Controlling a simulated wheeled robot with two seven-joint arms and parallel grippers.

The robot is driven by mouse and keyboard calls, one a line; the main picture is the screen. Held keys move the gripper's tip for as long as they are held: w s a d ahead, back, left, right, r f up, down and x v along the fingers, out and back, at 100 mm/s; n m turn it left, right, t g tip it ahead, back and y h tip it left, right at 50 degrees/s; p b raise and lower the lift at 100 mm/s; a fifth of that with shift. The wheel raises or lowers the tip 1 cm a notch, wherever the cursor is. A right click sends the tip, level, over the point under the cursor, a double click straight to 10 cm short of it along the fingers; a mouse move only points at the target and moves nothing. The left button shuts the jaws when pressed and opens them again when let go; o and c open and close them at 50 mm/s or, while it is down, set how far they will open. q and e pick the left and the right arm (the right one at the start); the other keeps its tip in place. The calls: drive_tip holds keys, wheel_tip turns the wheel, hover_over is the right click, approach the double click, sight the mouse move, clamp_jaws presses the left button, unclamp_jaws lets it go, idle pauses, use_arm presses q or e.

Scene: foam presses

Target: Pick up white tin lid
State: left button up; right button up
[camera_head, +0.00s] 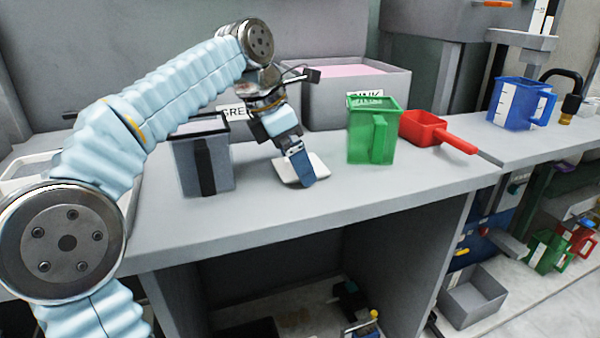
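A flat white tin lid (284,173) lies on the grey bench top between the grey jug and the green jug. My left gripper (303,180) points down over the lid, its blue fingertip in front of the lid's middle and close to it or touching it. One finger hides the other, so I cannot see whether the lid is between them. The middle of the lid is partly covered by the finger. My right gripper is out of view.
A grey jug (219,165) stands left of the lid, a green jug (361,145) right of it. A red scoop (421,126) and a blue jug (508,105) stand further right. A grey bin with pink contents (400,85) stands behind. The bench front is clear.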

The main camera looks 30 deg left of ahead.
use_arm(q)
drive_tip(key=c, duration=0.7)
